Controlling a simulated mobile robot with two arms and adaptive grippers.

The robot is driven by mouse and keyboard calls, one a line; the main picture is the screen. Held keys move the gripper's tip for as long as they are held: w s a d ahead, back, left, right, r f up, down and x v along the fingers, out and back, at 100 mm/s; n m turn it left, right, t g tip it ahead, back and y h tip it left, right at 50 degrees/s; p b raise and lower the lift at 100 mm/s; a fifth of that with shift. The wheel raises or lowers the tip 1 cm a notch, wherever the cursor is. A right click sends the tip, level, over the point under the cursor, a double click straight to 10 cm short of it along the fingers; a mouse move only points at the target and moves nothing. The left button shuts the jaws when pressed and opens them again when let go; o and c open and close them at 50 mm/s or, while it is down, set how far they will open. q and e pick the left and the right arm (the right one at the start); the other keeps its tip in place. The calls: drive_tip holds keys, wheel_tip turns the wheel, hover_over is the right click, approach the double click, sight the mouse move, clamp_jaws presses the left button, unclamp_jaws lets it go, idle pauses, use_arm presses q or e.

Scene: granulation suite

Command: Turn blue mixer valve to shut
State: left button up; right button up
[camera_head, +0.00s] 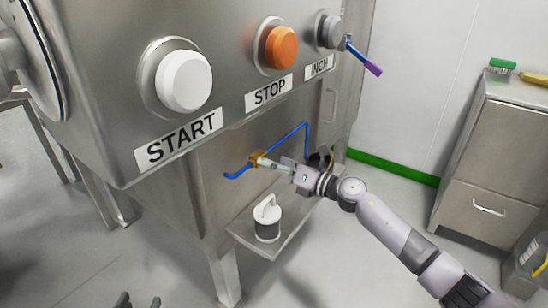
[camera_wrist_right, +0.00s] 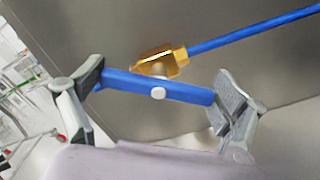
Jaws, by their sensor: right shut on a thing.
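The brass valve body (camera_head: 256,159) sits on a thin blue pipe (camera_head: 290,134) beside the steel machine's lower wall. In the right wrist view, the brass body (camera_wrist_right: 160,62) is just behind its blue lever handle (camera_wrist_right: 150,87), and the blue pipe runs off to the upper right. The handle lies nearly level in that view, with a finger at each end. My right gripper (camera_head: 273,165) is shut on the handle, also in the right wrist view (camera_wrist_right: 158,98). My left gripper (camera_head: 138,300) shows only two dark fingertips, spread apart and empty, at the bottom edge.
White START (camera_head: 186,80), orange STOP (camera_head: 282,47) and grey INCH (camera_head: 330,31) buttons are on the panel above. A white-topped container (camera_head: 267,217) stands on the low steel shelf (camera_head: 290,232). A steel cabinet (camera_head: 490,160) stands at right. The floor at left looks clear.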

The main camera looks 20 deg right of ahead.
drive_tip(key=shift+r+m+p, duration=0.1)
drive_tip(key=shift+m+p, duration=0.8)
drive_tip(key=shift+m, duration=0.1)
drive_tip(key=m+p, duration=0.2)
drive_tip(key=shift+w+d+m, duration=0.1)
drive_tip(key=shift+m, duration=0.2)
use_arm(q)
drive_tip(key=s+a+f+g+y+p, duration=0.1)
drive_tip(key=s+a+f+g, duration=0.3)
drive_tip(key=s, duration=0.4)
drive_tip(key=s+a+f+g+y+p, duration=0.1)
drive_tip(key=s+a+f+g+y, duration=0.1)
drive_tip(key=s+f+g, duration=0.35)
use_arm(e)
drive_tip(key=shift+m, duration=1.1)
drive_tip(key=m+p, duration=0.2)
drive_tip(key=m, duration=0.1)
drive_tip(key=shift+f+p, duration=0.2)
drive_tip(key=shift+p, duration=0.2)
use_arm(q)
wheel_tip(320, 180, down, 12)
drive_tip(key=g, duration=0.1)
drive_tip(key=shift+s+d+r+n, duration=0.2)
drive_tip(key=shift+s+d+n, duration=0.1)
drive_tip(key=shift+d, duration=0.15)
use_arm(e)
drive_tip(key=shift+f+m, duration=0.1)
drive_tip(key=shift+m, duration=0.5)
use_arm(q)
drive_tip(key=shift+g, duration=0.25)
